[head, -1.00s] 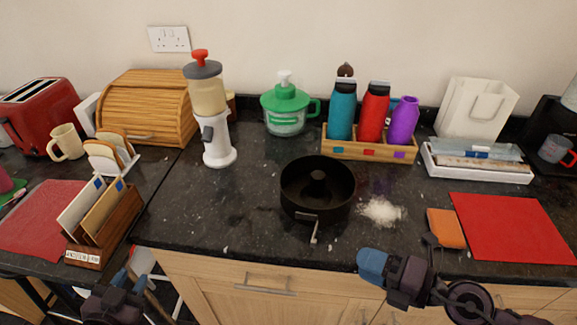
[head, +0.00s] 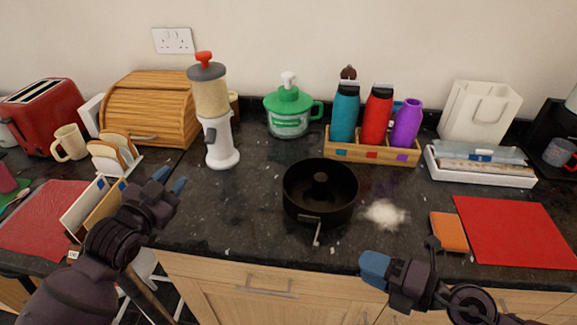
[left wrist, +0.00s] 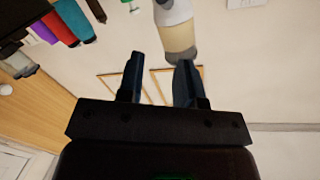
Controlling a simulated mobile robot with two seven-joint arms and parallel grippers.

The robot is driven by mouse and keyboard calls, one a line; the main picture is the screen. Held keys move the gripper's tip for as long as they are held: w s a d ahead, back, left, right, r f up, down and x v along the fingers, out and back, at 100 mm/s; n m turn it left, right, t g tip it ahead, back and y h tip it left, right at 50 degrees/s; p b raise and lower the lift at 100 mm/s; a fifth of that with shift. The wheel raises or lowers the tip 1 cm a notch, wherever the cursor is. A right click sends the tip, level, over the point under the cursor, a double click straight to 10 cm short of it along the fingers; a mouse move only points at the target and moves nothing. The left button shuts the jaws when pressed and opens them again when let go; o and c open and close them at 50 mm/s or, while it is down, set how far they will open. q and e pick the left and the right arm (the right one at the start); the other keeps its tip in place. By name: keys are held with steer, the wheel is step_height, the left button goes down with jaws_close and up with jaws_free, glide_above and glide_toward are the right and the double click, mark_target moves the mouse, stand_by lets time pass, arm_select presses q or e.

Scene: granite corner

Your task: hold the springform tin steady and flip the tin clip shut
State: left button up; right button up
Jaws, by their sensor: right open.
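The springform tin (head: 320,203) is a dark round pan with a central tube, standing upright on the black granite counter. Its metal tin clip (head: 317,235) is at the front of the rim band, with the lever sticking out and hanging towards the counter's front edge. My left gripper (head: 172,180) is open and empty, raised to the left of the tin and well apart from it. Its two fingers also show in the left wrist view (left wrist: 160,80), with nothing between them. My right gripper (head: 375,268) is open at the front edge, right of the tin, touching nothing I can see.
A white powder patch (head: 384,214) and an orange sponge (head: 449,232) lie right of the tin, by a red mat (head: 514,231). A white dispenser (head: 220,140), a green jug (head: 289,113) and a bottle rack (head: 373,149) stand behind.

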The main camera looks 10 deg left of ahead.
arm_select(q)
steer(key=w+d+m+g+h, duration=0.2)
steer(key=w+d, duration=0.3)
steer(key=d, duration=0.2)
step_height(320, 180, up, 3)
steer(key=m+g+y, duration=0.5)
steer(key=m+g, duration=1)
steer(key=m, duration=0.4)
glide_above(288, 197)
steer(key=shift+d+f, duration=0.1)
steer(key=shift+f, duration=0.1)
step_height(288, 197, down, 11)
steer(key=shift+r, duration=0.15)
